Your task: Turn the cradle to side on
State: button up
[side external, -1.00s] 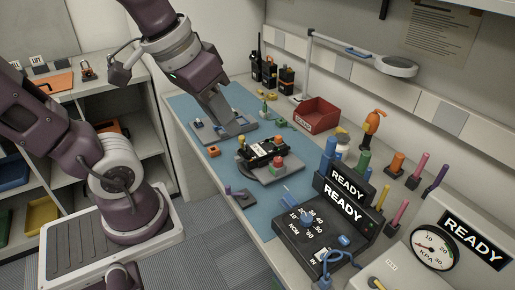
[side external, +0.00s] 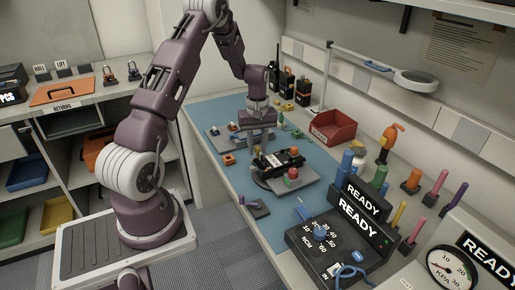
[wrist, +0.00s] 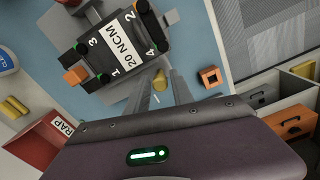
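In the wrist view the radio (wrist: 113,46) carries a "20 NCM" label and corner numbers 1 to 4, and lies at a slant. My gripper (side external: 258,144) points down over the cradle's far-left side. In the wrist view its fingers (wrist: 168,85) look parted, with the yellow post (wrist: 160,79) near their tips. I cannot tell whether they touch it. Nothing is visibly held.
A red scrap bin (side external: 333,128) stands behind the cradle. A purple-handled piece (side external: 256,207) and the black READY console (side external: 335,235) are nearer the camera.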

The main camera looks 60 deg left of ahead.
jog(key=shift+f, duration=0.4)
grip_shut()
jog(key=shift+r, duration=0.1)
dwell(1.0)
